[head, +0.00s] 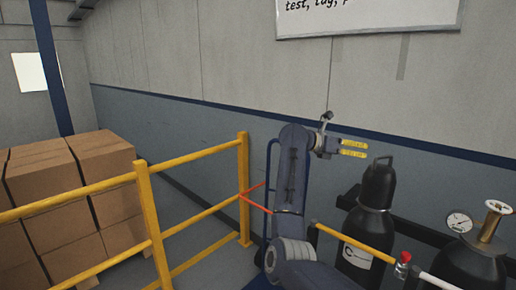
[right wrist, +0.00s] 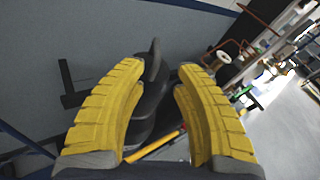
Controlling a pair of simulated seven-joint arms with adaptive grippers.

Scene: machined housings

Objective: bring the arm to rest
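My right arm (head: 289,180) rises in the head view, with its gripper (head: 366,149) pointing to the right. Its two yellow fingers are parted. In the right wrist view the right gripper (right wrist: 163,68) is open, with a clear gap between the fingers and nothing held. A black gas cylinder (head: 376,187) stands below the gripper in the head view, apart from it. Behind the fingers in the right wrist view, a dark cylinder shape shows through the gap. My left gripper is not in view.
A yellow railing (head: 148,215) runs on the left, with stacked cardboard boxes (head: 45,190) behind it. A second cylinder with a brass valve and gauge (head: 459,221) stands at the lower right. The grey wall (head: 220,60) is behind; space above the gripper looks clear.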

